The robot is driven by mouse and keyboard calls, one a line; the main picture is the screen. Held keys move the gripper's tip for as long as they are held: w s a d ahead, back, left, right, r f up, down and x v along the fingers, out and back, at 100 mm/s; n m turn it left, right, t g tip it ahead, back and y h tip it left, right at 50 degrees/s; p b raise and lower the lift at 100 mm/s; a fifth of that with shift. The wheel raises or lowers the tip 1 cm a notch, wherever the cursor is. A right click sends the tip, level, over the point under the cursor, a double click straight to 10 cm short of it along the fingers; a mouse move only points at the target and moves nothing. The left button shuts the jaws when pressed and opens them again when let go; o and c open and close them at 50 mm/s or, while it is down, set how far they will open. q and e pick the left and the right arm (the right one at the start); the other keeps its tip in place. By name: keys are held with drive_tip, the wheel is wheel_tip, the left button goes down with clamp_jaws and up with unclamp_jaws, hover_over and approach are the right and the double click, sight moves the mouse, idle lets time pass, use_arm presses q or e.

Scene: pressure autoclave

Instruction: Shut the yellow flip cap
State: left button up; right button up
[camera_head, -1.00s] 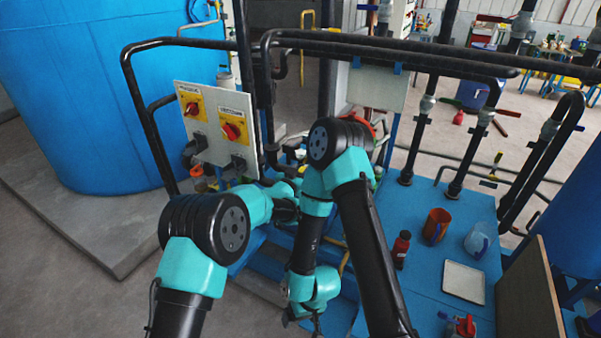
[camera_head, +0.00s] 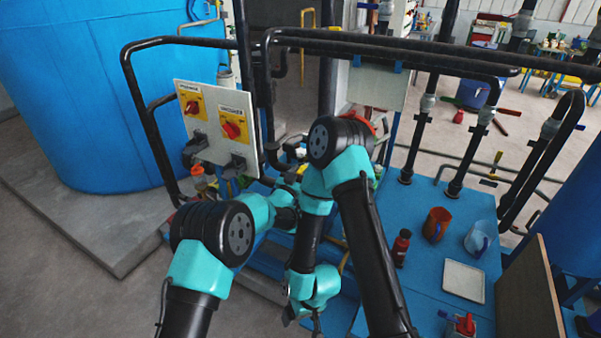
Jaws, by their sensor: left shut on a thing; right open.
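I cannot clearly make out the yellow flip cap. A small yellow patch shows near my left gripper, beside my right arm, but I cannot tell if it is the cap. My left gripper (camera_head: 298,190) reaches in among the pipes behind the blue platform's left part. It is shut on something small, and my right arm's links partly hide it. My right gripper (camera_head: 304,318) hangs low near the bottom centre, pointing down, open and empty.
A switch panel (camera_head: 216,122) with red knobs stands left of my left gripper. Black pipes (camera_head: 390,48) arch over the area. On the blue platform (camera_head: 420,275) stand a dark red bottle (camera_head: 401,247), an orange cup (camera_head: 436,224), a clear jug (camera_head: 480,239) and a white tray (camera_head: 463,281).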

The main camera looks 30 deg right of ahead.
use_arm(q)
drive_tip(key=o, duration=0.8)
drive_tip(key=shift+o, duration=0.2)
drive_tip(key=shift+a, duration=0.1)
drive_tip(key=v, duration=1.7)
drive_tip(key=shift+a, duration=0.15)
